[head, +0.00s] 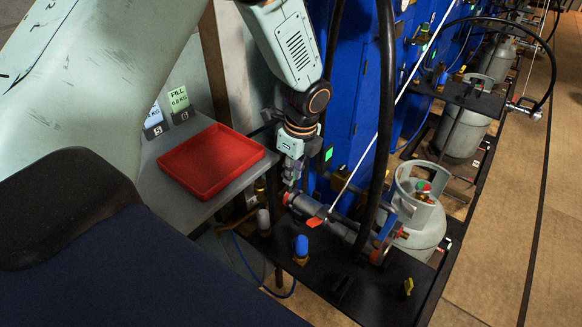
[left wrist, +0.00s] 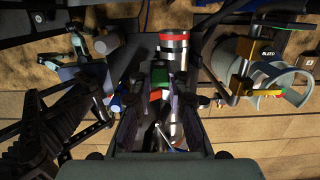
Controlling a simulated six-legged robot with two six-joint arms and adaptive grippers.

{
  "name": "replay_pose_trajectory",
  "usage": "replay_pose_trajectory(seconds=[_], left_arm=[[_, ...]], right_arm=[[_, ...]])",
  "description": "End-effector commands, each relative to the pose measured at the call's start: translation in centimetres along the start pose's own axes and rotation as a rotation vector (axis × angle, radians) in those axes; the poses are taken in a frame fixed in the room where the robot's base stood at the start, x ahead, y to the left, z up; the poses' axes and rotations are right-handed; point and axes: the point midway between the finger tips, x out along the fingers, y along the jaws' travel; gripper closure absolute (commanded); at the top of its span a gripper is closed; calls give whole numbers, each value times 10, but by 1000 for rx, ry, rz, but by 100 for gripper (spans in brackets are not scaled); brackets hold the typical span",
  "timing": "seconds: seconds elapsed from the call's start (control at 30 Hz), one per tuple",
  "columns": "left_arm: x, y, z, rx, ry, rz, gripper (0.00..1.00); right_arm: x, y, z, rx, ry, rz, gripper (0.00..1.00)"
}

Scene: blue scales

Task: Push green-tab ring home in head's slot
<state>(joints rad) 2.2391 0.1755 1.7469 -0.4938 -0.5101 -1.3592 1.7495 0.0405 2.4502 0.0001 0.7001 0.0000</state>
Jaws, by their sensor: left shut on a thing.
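My left gripper (head: 292,182) points down at the near end of the grey cylindrical filling head (head: 338,226), which lies across the black shelf and carries an orange tab. In the left wrist view, my left gripper (left wrist: 160,105) is shut with the green tab (left wrist: 160,79) of the ring between its fingers. The head (left wrist: 173,45) shows there as a silver cylinder with a red band, just beyond the green tab. The fingers hide most of the ring, and I cannot tell how deep it sits in the slot. My right gripper is not in view.
A red tray (head: 211,160) lies on the grey bench at the left. A blue-capped fitting (head: 301,246) stands on the shelf close to the head. A black hose (head: 385,120) hangs just right of my arm. A grey gas cylinder (head: 420,215) stands beyond the head.

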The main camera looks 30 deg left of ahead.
Motion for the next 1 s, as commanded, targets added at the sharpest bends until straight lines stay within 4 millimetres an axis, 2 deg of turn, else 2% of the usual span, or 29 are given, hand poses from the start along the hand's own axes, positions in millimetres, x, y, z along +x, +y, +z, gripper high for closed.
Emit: replay_pose_trajectory(seconds=[0.3,0.5,1.0], left_arm=[[27,-10,-2,-1,0,-1,97],[36,-14,-4,-2,1,-1,97],[39,-16,-4,-2,1,-1,97]], right_arm=[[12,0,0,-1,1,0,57],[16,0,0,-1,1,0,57],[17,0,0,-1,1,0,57]])
